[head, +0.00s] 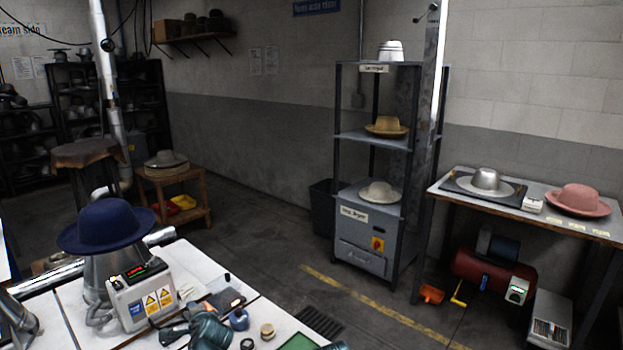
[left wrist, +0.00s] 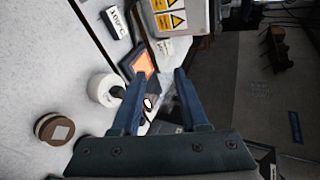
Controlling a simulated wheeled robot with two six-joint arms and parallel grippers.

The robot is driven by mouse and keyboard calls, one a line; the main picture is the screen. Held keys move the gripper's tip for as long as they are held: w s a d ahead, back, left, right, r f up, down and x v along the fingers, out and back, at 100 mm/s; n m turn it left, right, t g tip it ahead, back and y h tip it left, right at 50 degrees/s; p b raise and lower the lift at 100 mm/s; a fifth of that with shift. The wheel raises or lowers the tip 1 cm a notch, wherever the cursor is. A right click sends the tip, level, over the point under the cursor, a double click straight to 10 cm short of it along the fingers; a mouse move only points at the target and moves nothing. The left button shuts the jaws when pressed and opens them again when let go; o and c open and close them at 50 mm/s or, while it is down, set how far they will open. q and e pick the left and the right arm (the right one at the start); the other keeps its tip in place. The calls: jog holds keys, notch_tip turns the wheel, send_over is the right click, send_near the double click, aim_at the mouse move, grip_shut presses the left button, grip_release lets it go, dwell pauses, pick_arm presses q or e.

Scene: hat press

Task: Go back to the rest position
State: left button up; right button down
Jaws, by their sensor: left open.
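My left gripper (left wrist: 158,75) shows in the left wrist view with its two dark blue fingers spread apart. No object is held between them. Below and beyond the fingers is the white worktop, with a small orange-lit screen (left wrist: 143,62) near the left fingertip. My right gripper cannot be made out in either view.
A navy hat (head: 105,226) sits on a metal steamer beside a control box (head: 140,297), which also shows in the left wrist view (left wrist: 180,17). A white roll (left wrist: 103,88) and brown disc (left wrist: 54,129) lie left of the fingers. A grey shelf rack (head: 372,140) stands across open floor.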

pick_arm(q)
jog(key=s+d+f+n+g+h, duration=0.1)
jog(key=s+d+f+n+g, duration=0.1)
jog(key=d, duration=0.3)
jog(key=s+d+f+n+g+h+p, duration=0.1)
jog(key=s+d+f, duration=0.1)
jog(key=s+d, duration=0.3)
jog(key=s+d+f+n+g+h+p, duration=0.1)
jog(key=s+d+f+n+g, duration=0.1)
jog(key=d, duration=0.3)
jog(key=shift+s+d+n+g+h, duration=0.15)
jog(key=shift+s+n+g+h, duration=0.2)
jog(key=shift+s, duration=0.35)
jog(key=s+d+f+n+g+h+p, duration=0.1)
jog(key=s+d+g, duration=0.3)
jog(key=s+d, duration=0.6)
jog(key=shift+s+n+h+p, duration=0.3)
jog(key=shift+s+n+h, duration=0.35)
jog(key=shift+s, duration=0.1)
jog(key=shift+g, duration=0.25)
